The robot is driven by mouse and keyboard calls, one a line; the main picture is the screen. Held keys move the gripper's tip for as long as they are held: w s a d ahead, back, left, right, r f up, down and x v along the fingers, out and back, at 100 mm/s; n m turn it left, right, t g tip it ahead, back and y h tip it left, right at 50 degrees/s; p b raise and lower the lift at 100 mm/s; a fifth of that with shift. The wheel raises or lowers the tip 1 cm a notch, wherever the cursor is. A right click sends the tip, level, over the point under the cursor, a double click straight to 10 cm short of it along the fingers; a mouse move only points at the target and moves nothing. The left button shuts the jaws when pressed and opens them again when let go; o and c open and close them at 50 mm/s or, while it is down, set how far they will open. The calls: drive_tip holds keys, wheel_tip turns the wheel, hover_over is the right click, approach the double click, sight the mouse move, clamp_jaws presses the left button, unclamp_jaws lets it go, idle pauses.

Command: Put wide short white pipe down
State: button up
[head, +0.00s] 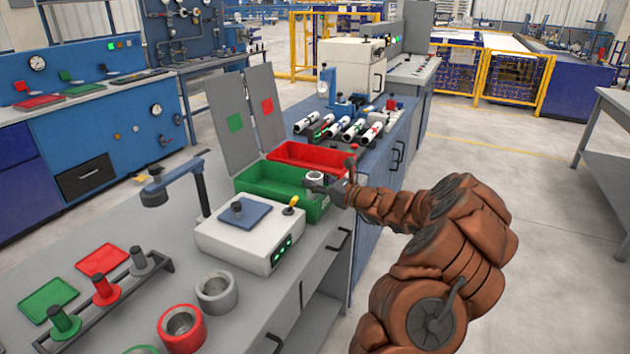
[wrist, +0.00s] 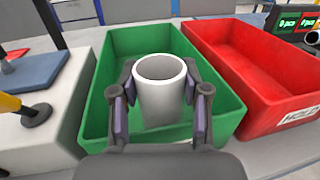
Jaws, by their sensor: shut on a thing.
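The wide short white pipe (wrist: 160,95) stands upright between the two fingers of my gripper (wrist: 160,104) in the wrist view. My gripper is shut on its sides. The pipe is over or inside the green bin (wrist: 218,112); whether its lower end touches the bin floor is hard to tell. In the head view my gripper (head: 327,187) holds the pipe (head: 314,177) at the right end of the green bin (head: 262,198).
A red bin (head: 325,160) sits beside the green one. Upright grey panels (head: 232,122) stand behind the bins. A white scale-like machine (head: 236,246) is left of the green bin. Several white pipes (head: 352,130) lie on a rack beyond.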

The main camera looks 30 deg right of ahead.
drive_tip(key=shift+f, duration=0.45)
drive_tip(key=o, duration=1.2)
drive_tip(key=shift+a+f, duration=0.1)
drive_tip(key=shift+f, duration=0.1)
drive_tip(key=shift+r, duration=0.5)
drive_tip(key=v, duration=1.2)
drive_tip(key=shift+r, duration=0.4)
